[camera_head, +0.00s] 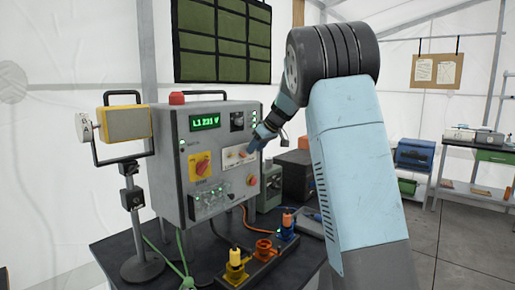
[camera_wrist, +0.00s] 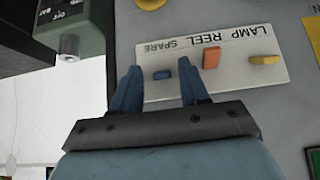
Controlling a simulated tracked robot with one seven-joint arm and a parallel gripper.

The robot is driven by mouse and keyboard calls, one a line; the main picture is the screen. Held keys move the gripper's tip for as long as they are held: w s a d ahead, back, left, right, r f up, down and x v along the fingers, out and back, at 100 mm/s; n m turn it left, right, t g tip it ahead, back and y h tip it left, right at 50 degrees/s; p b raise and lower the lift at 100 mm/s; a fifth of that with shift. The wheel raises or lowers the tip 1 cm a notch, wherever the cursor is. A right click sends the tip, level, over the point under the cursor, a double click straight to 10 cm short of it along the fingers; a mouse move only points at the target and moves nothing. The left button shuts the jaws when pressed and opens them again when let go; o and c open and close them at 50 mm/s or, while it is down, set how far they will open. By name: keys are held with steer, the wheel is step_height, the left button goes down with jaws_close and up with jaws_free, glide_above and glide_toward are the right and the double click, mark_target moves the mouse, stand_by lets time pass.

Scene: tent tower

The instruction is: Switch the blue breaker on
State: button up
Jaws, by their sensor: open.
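The blue breaker (camera_wrist: 162,73) is a small blue toggle under the SPARE label on a white strip (camera_wrist: 145,91). The strip shows upside down in the wrist view. My gripper (camera_wrist: 160,76) is open, with one blue finger on either side of the blue breaker and a gap to each. An orange breaker (camera_wrist: 211,58) at REEL and a yellow breaker (camera_wrist: 265,60) at LAMP sit to the right. In the head view my gripper (camera_head: 259,138) is at the right part of the strip on the grey panel box (camera_head: 178,160) and hides the blue breaker.
A yellow-and-red rotary switch (camera_head: 200,167) and a green display (camera_head: 205,122) are on the panel. A lamp (camera_head: 124,124) on a stand is at its left. Yellow, orange and blue connectors (camera_head: 237,266) stand on the table in front. A green box (camera_wrist: 72,25) is near my left finger.

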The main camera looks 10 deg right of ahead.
steer(key=v, duration=1.3)
steer(key=shift+d+r, duration=0.2)
steer(key=shift+r, duration=0.1)
steer(key=shift+s, duration=0.15)
steer(key=s+d+r+m+t+h, duration=0.1)
steer(key=s+r+m+t, duration=0.15)
steer(key=r+t, duration=0.3)
steer(key=s+d+r+m+t+h, duration=0.1)
steer(key=s+r+t, duration=0.35)
steer(key=r, duration=0.25)
steer(key=s+d+f+m+g+h, duration=0.1)
steer(key=s+d+f+m+h, duration=0.15)
steer(key=s, duration=0.25)
steer(key=s+d+f+m+g+h, duration=0.1)
steer(key=s+f+m+h, duration=0.15)
steer(key=s, duration=0.35)
steer(key=s+a+f+g+y, duration=0.1)
steer(key=s+a+f+g, duration=0.3)
steer(key=s+f, duration=0.7)
steer(key=s+a+f+n+g+y, duration=0.1)
steer(key=s+a+f+g, duration=0.3)
steer(key=s+f, duration=0.6)
steer(key=s+a, duration=0.2)
steer(key=s, duration=0.1)
steer(key=shift+f+g, duration=0.4)
